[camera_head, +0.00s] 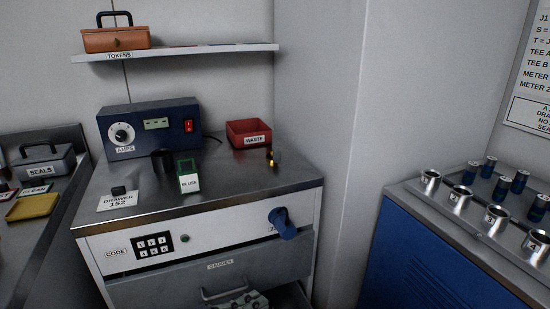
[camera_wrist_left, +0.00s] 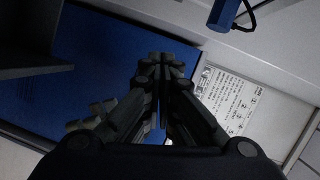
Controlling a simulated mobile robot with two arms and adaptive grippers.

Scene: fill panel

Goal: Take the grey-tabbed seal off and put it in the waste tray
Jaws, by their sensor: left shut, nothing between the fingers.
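The waste tray (camera_head: 249,133) is a red open box labelled WASTE at the back right of the metal bench top. I cannot make out a grey-tabbed seal in either view. A blue fitting (camera_head: 283,223) hangs on the right of the white front panel (camera_head: 215,236). My left gripper (camera_wrist_left: 160,72) shows in the left wrist view, fingers together and empty, with a blue surface behind it. I cannot make it out in the head view. My right gripper is in neither view.
A partly open drawer (camera_head: 213,284) holds grey items. The bench top carries a blue AMPS box (camera_head: 150,128), a dark cylinder (camera_head: 162,161), a green-framed tag (camera_head: 188,176) and a small brass item (camera_head: 271,157). A rack with numbered metal cups (camera_head: 461,199) stands right.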

